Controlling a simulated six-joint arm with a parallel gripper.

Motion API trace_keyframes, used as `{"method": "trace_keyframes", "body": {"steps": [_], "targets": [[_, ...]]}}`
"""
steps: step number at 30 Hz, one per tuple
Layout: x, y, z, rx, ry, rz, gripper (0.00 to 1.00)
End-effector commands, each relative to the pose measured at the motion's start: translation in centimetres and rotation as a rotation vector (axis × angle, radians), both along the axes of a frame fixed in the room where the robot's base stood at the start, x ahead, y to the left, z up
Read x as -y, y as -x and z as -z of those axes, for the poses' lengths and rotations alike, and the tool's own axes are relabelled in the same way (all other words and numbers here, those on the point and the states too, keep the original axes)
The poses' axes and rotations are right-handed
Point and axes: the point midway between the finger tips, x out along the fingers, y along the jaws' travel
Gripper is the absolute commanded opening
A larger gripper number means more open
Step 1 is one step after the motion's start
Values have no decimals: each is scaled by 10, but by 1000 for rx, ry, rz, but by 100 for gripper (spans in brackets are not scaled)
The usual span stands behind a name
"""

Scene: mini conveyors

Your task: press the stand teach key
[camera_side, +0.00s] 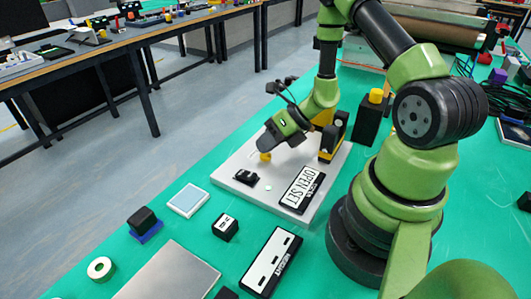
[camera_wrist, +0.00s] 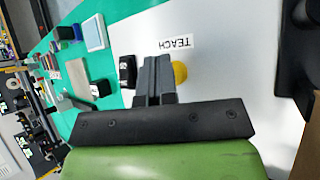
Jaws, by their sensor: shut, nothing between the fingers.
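A pale stand plate (camera_side: 225,175) lies on the green table. A white label reading TEACH (camera_wrist: 173,43) shows upside down on the plate in the wrist view. A round yellow key (camera_wrist: 180,72) sits just below the label, partly hidden by my gripper; it also shows in the side view (camera_side: 265,157). My gripper (camera_wrist: 153,65) is shut and empty, its fingertips close beside the yellow key. In the side view my gripper (camera_side: 264,147) points down over the plate at the key. Whether the tips touch it, I cannot tell.
A small black part (camera_side: 246,178) and a black-framed sign reading OPEN SLT (camera_side: 300,188) are on the plate. A black post with a yellow top (camera_side: 371,120) stands behind. Several small blocks and a white pad (camera_side: 187,200) lie at the front left.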

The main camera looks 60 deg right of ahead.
Motion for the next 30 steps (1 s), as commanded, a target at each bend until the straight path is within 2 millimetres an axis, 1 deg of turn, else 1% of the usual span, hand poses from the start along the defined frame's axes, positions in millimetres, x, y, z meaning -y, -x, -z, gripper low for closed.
{"method": "trace_keyframes", "body": {"steps": [11, 21, 30], "targets": [[0, 0, 0, -1, 0, -1, 0], [0, 0, -15, 0, 1, -1, 0], [0, 0, -16, 0, -1, 1, 0]]}}
